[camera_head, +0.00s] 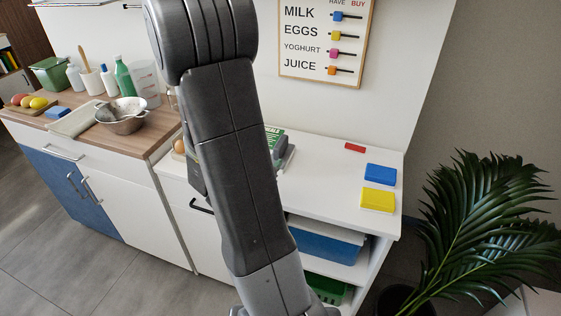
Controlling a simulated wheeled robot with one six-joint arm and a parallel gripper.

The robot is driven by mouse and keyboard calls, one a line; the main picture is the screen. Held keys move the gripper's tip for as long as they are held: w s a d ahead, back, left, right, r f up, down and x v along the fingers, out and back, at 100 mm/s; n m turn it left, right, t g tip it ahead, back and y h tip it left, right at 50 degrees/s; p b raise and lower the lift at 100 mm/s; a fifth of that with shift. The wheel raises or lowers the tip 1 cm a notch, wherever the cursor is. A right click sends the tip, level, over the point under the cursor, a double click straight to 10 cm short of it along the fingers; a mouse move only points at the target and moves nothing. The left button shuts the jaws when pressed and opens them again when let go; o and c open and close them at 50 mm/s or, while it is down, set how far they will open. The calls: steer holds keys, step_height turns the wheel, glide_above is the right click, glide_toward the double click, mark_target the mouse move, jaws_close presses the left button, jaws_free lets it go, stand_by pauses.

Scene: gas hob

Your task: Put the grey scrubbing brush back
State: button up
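I cannot make out the grey scrubbing brush for certain. A metal bowl (131,126) on the wooden counter at left has a greyish item (107,113) in it, too small to identify. A white holder (93,82) with a wooden-handled item stands behind it on the counter. My arm comes down through the middle of the view and leaves at the bottom edge. My gripper is out of the frame, and the arm hides part of the counter and white unit behind it.
The wooden counter (160,137) also holds bottles, a green bin (50,74), fruit and a folded cloth (75,121). A palm (480,225) stands at right.

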mark_target(281, 146)
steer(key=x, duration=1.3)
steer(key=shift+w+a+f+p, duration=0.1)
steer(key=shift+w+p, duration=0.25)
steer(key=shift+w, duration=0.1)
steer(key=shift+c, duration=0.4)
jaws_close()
